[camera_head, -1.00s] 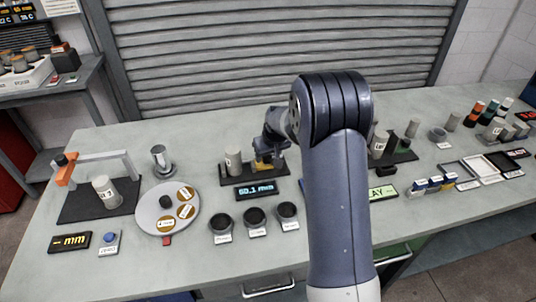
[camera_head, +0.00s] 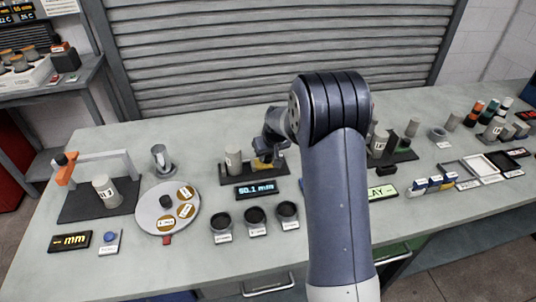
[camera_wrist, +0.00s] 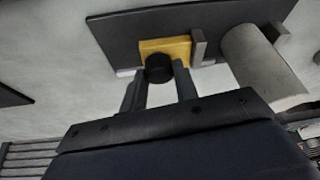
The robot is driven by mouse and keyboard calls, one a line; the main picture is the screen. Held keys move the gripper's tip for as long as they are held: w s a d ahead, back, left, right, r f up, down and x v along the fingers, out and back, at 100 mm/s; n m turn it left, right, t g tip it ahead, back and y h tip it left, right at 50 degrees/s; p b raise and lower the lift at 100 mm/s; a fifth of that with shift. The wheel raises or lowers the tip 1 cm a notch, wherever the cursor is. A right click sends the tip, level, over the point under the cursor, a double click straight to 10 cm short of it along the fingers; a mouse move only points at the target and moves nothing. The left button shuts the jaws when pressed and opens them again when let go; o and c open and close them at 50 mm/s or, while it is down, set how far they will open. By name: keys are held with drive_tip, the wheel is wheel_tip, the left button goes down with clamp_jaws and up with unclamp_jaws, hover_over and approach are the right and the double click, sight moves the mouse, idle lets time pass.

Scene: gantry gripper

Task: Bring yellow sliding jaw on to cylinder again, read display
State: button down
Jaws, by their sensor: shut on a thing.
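The yellow sliding jaw (camera_wrist: 178,46) sits on a dark base plate (camera_wrist: 130,30), with a black knob (camera_wrist: 158,68) on its near side. My gripper (camera_wrist: 160,75) is shut on this knob. A grey upright plate (camera_wrist: 198,48) is at the jaw's right side in the wrist view. The grey cylinder (camera_wrist: 262,62) is right of that plate, and a narrow gap seems to show between them. In the head view the cylinder (camera_head: 233,160) stands left of the yellow jaw (camera_head: 263,164), which my gripper (camera_head: 266,155) partly hides. The display (camera_head: 256,190) in front reads 50.1 mm.
Three dark round cups (camera_head: 254,216) stand in front of the display. A round grey plate (camera_head: 148,218) with brass discs is to the left, beside an orange-ended gauge frame (camera_head: 65,170). My own arm hides the bench middle. Another fixture (camera_head: 400,155) is to the right.

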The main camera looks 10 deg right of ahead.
sight(255, 162)
drive_tip(key=shift+a, duration=0.1)
drive_tip(key=a, duration=0.3)
drive_tip(key=shift+a, duration=0.3)
drive_tip(key=c, duration=1.1)
unclamp_jaws()
drive_tip(key=b+v, duration=0.1)
drive_tip(key=v, duration=1)
drive_tip(key=shift+d+f, duration=0.1)
